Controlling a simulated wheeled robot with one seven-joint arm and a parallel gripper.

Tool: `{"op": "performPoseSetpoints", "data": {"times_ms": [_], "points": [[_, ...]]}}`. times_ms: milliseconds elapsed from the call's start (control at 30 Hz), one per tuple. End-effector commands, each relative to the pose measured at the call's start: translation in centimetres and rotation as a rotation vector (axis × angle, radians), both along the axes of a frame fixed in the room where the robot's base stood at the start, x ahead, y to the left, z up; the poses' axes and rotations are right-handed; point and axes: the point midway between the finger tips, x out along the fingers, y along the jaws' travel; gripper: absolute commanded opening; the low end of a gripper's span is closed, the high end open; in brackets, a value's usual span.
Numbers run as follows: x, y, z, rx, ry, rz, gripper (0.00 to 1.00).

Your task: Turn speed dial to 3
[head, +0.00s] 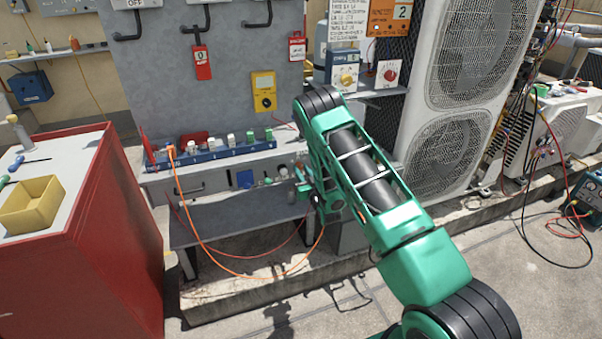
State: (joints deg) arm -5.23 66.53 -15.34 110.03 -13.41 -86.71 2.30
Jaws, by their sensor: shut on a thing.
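My gripper (299,181) is at the right end of a row of small controls on the grey front panel (215,180), below the bench top. Its fingers are shut on a small control there, which I take to be the speed dial. The fingers and arm mostly hide it, so its pointer and numbers cannot be read. Small round knobs (267,181) and a blue square piece (245,179) sit on the panel to the left of my gripper.
A blue strip (215,153) with several coloured pieces lies on the bench above the panel. An orange cable (196,235) hangs below. A red cabinet (110,235) stands left, condenser fans (447,155) right. A yellow dial (346,79) and red dial (390,73) are farther back.

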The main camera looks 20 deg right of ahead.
Motion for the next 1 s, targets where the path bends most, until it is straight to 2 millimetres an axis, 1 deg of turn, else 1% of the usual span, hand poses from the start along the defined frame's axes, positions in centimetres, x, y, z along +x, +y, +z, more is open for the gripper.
{"op": "performPoseSetpoints", "data": {"times_ms": [100,300,733,767,800,833,1000], "points": [[-0.09,0.10,-0.21,0.049,0.004,0.001,0.00],[-0.09,0.10,-0.22,0.091,0.005,0.000,0.00],[-0.10,0.10,-0.23,0.102,0.005,0.000,0.00],[-0.10,0.10,-0.23,0.102,0.005,0.000,0.25],[-0.09,0.09,-0.22,0.101,0.005,0.000,0.35],[-0.09,0.08,-0.21,0.101,0.005,0.000,0.42],[-0.05,0.04,-0.12,0.100,0.003,0.000,0.42]]}}
